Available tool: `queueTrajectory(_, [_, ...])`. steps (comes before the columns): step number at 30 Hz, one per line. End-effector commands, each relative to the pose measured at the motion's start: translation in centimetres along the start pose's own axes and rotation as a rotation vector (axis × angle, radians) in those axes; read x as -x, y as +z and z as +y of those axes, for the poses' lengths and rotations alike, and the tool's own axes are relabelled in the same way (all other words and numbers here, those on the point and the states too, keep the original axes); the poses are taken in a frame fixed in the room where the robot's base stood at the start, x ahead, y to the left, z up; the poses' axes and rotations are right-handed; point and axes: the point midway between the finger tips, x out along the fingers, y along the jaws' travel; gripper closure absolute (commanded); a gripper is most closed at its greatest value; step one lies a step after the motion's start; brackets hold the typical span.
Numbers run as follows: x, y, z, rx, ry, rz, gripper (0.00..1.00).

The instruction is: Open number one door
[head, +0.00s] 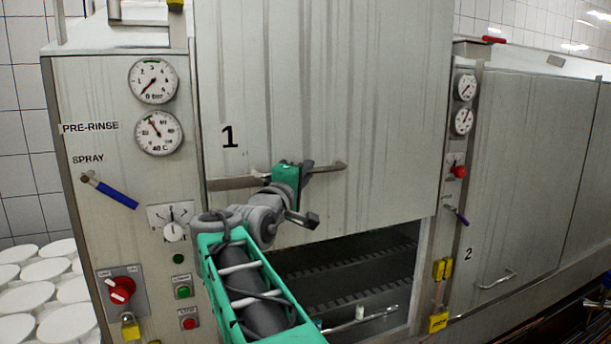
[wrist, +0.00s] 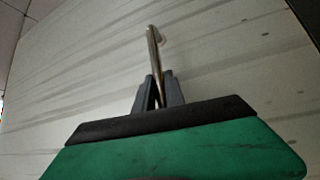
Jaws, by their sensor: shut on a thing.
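The number one door (head: 380,120) is a grey metal panel marked 1, raised partway above a dark opening (head: 350,265) with ribbed surfaces inside. Its horizontal bar handle (head: 232,183) runs across the lower part of the panel. My gripper (head: 307,170) is shut on the handle near its middle, and the jaws hide part of the bar. In the wrist view, the two dark fingers (wrist: 158,95) close around the metal handle bar (wrist: 153,45), with the door's surface (wrist: 225,65) behind it.
Left of the door is a control panel with gauges (head: 153,81), a blue-handled lever (head: 115,192) and a red switch (head: 121,289). Door number two (head: 520,170) is down at the right. White round moulds (head: 38,298) stand at the lower left. Another bar (head: 360,320) crosses below the opening.

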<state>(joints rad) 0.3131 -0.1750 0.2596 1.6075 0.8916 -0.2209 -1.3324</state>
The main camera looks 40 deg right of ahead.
Motion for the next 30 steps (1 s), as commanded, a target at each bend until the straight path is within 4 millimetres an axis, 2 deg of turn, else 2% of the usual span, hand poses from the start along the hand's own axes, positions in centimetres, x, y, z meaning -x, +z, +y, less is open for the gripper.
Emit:
queueTrajectory(2, [0.0, -0.2, -0.3, 0.001, -0.005, 0.005, 1.00])
queueTrajectory(3, [-0.1, -0.1, -0.4, 0.002, -0.005, 0.004, 0.85])
queueTrajectory(11, [-0.3, 0.4, -0.4, 0.004, -0.005, -0.005, 0.64])
queueTrajectory(20, [0.2, 0.4, -0.5, 0.004, -0.004, -0.006, 0.64])
queueTrajectory(30, [6.5, 0.3, -0.7, 0.004, -0.005, -0.005, 0.64])
